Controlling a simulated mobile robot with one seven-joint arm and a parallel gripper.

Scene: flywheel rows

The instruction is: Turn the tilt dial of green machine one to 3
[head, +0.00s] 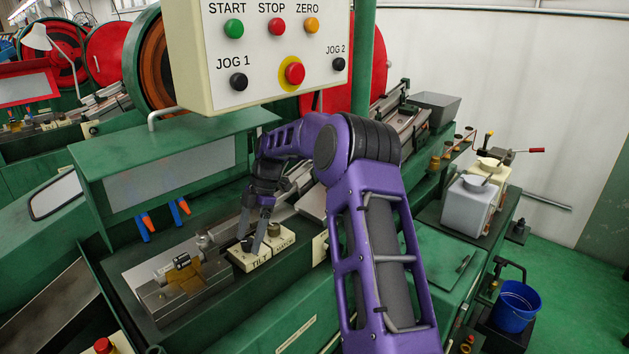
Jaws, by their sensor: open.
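The cream plate (268,254) marked TILT lies on the bed of the green machine, below the middle of the head view. A small dark knob, the tilt dial (247,244), stands above the TILT lettering, partly hidden by my fingers. A brass-coloured knob (274,230) stands to its right on the same plate. My gripper (250,243) points down with its two fingers apart, one on each side of the dial. I cannot tell whether they touch it. The dial's numbers and pointer are too small to read.
A control box (255,55) with START, STOP and JOG buttons hangs above. A green hood (165,165) with a clear panel stands left of my gripper. A metal block (178,285) lies left of the plate. A blue bucket (515,305) is at right.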

